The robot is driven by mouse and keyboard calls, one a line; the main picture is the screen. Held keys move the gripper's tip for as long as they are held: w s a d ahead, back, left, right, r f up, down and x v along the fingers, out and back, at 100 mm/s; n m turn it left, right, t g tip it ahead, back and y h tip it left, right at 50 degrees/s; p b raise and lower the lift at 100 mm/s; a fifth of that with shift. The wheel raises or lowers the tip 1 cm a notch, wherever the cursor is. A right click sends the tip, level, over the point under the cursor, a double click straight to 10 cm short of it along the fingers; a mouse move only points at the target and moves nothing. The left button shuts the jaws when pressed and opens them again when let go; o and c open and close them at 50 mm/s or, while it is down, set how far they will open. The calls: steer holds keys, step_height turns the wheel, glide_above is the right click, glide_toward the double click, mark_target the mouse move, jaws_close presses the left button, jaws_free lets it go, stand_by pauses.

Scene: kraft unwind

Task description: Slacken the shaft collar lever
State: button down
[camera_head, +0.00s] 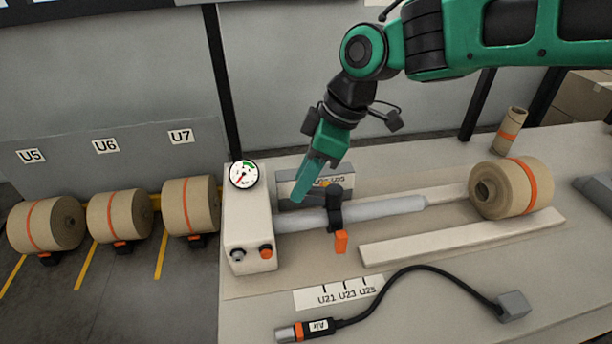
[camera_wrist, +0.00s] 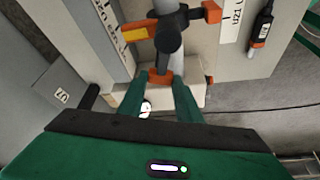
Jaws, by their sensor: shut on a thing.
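The shaft collar (camera_head: 335,213) is a black ring around the grey shaft (camera_head: 383,209); it also shows in the wrist view (camera_wrist: 168,37). A black lever runs from the collar toward the white stand (camera_head: 248,222). Its orange-red end (camera_wrist: 160,76) lies between my fingertips in the wrist view. My gripper (camera_head: 301,194) is shut on this lever end, just above and behind the shaft. In the head view my fingers hide the lever's end. An orange tab (camera_head: 341,242) hangs at the collar's front, and an orange-yellow piece (camera_wrist: 135,33) sits on its other side.
A gauge (camera_head: 244,175) tops the stand. A kraft roll (camera_head: 512,188) and a cardboard core (camera_head: 510,130) are at right. An air hose (camera_head: 400,271) with its connector lies in front. Rolls (camera_head: 190,205) stand left. A small grey sign block is behind the shaft.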

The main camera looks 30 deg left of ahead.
mark_target(326, 188)
steer(key=c, duration=1.3)
jaws_free()
steer(key=v, duration=1)
steer(key=shift+w+d+r, duration=0.1)
steer(key=shift+r, duration=0.3)
